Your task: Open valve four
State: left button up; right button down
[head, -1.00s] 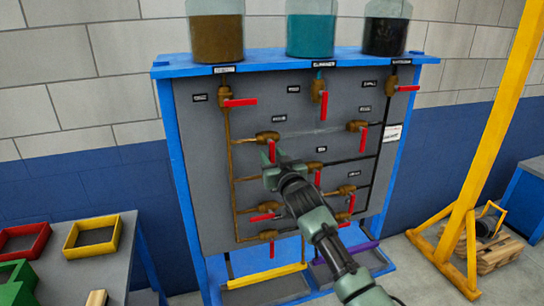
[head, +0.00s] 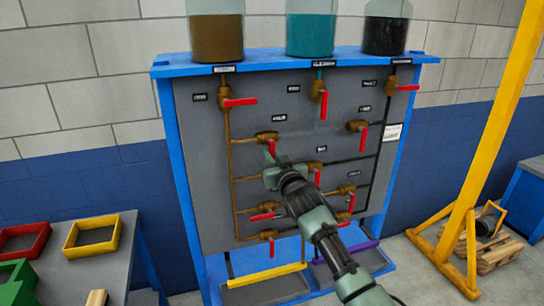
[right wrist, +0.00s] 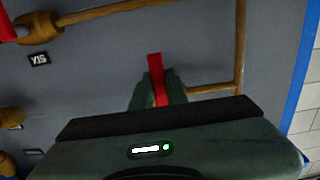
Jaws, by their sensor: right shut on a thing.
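The valve panel (head: 205,190) is a grey board in a blue frame, with brass valves, red handles and small labels. My right gripper (head: 271,168) is at the upper-left middle valve (head: 267,137), whose red handle (head: 270,149) points down along the panel. The head view's label above that valve is too small to read surely. In the right wrist view my right gripper (right wrist: 157,92) is shut on this red handle (right wrist: 155,65), its tip passing between the fingers. The valve body is hidden there behind the gripper. My left gripper is not in view.
Three tanks, brown (head: 216,38), teal (head: 312,36) and dark (head: 385,36), stand on top. A yellow post (head: 485,130) stands right; a table with trays (head: 93,236) stands left.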

dwell(0.7)
jog(key=shift+s+a+f+m+b, duration=0.15)
jog(key=shift+a+m+b, duration=0.2)
jog(key=shift+m, duration=0.35)
jog(key=m, duration=0.2)
jog(key=shift+a+r+m, duration=0.2)
jog(key=shift+a+m, duration=0.1)
jog(key=shift+m, duration=0.1)
jog(key=c, duration=1.4)
grip_release()
jog(key=shift+s, duration=0.1)
jog(key=b+v, duration=0.2)
jog(key=v, duration=0.5)
jog(key=shift+s, duration=0.3)
